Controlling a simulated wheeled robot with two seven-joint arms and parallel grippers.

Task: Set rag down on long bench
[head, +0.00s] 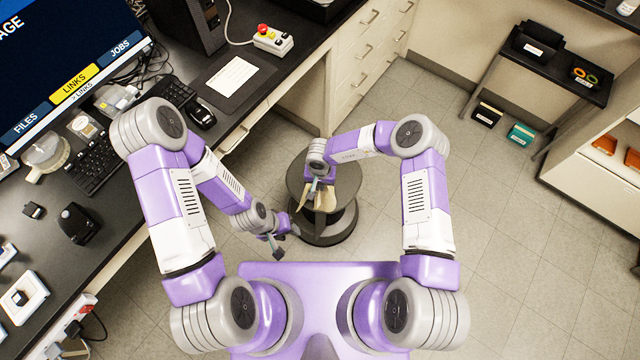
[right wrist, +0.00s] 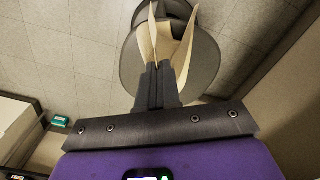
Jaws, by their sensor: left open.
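A cream rag (head: 323,201) hangs from my right gripper (head: 317,184), over or in front of a dark round stool. In the right wrist view the two fingers (right wrist: 159,84) are together on the rag (right wrist: 168,38), which spreads in two folds beyond the tips. My left gripper (head: 279,237) is open and empty, low and left of the stool. The long bench (head: 165,212) is the dark-topped one along the left, holding a monitor and keyboards. The rag is apart from it.
The round stool (head: 347,185) stands on the tiled floor. On the bench are a keyboard (head: 92,165), a mouse (head: 201,114), a black device (head: 77,222) and a red-button box (head: 272,40). Bare bench top lies near its front edge. A small dark table (head: 545,65) stands at right.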

